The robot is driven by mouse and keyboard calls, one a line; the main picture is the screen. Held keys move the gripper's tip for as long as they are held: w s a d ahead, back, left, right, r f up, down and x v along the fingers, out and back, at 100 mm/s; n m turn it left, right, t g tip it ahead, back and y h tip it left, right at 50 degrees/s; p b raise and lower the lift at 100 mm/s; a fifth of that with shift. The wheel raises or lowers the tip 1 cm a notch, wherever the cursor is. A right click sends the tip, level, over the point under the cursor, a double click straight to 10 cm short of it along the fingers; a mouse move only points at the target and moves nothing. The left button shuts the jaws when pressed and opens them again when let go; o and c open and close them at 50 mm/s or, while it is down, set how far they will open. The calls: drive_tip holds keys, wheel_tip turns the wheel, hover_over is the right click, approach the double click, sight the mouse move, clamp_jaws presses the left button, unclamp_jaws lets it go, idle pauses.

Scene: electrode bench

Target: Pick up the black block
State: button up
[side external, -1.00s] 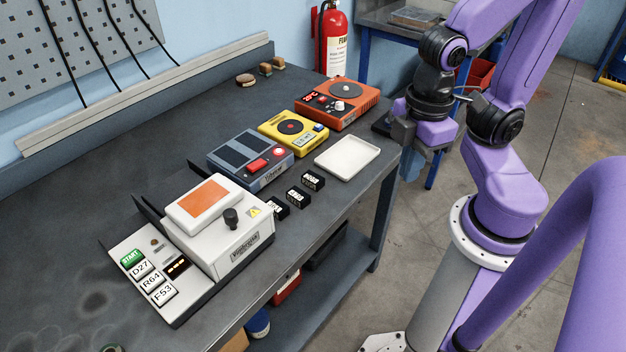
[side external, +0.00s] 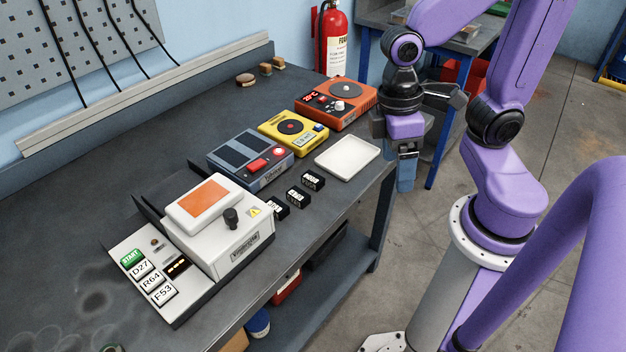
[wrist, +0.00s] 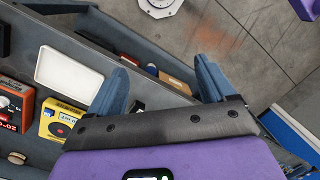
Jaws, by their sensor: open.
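Three small black blocks with white labels stand in a slanting row on the bench in the side view: a far block (side external: 313,181), a middle block (side external: 298,197) and a near block (side external: 277,208). The labels are too small to read. My gripper (side external: 405,183) is to the right of them, beyond the bench's front edge, with its blue fingers pointing down. In the wrist view my gripper (wrist: 166,82) has its two blue fingers spread with nothing held between them. The blocks are not clear in the wrist view.
A white tray (side external: 347,157) lies between the blocks and my gripper. A white machine (side external: 238,255), a blue-grey device (side external: 227,162), a yellow device (side external: 268,128) and an orange device (side external: 371,100) line the bench. Open floor shows beyond the bench edge.

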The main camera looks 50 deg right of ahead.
drive_tip(key=w+d+f+m+g+y, duration=0.2)
drive_tip(key=w+d+m+y, duration=0.1)
drive_tip(key=w+m, duration=0.35)
drive_tip(key=w+d+f+m+g+y, duration=0.25)
drive_tip(key=w+m, duration=0.25)
drive_tip(key=m, duration=0.3)
drive_tip(key=w+d+f+m+t+y, duration=0.2)
drive_tip(key=w+d+f+m+y, duration=0.1)
drive_tip(key=w+d+m+y, duration=0.3)
drive_tip(key=m+t+y, duration=0.2)
drive_tip(key=m+t, duration=0.2)
drive_tip(key=m, duration=0.2)
approach(316, 174)
drive_tip(key=x, duration=0.4)
drive_tip(key=shift+f, duration=0.2)
drive_tip(key=shift+x, duration=2.6)
drive_tip(key=shift+r, duration=0.15)
drive_tip(key=c, duration=1.4)
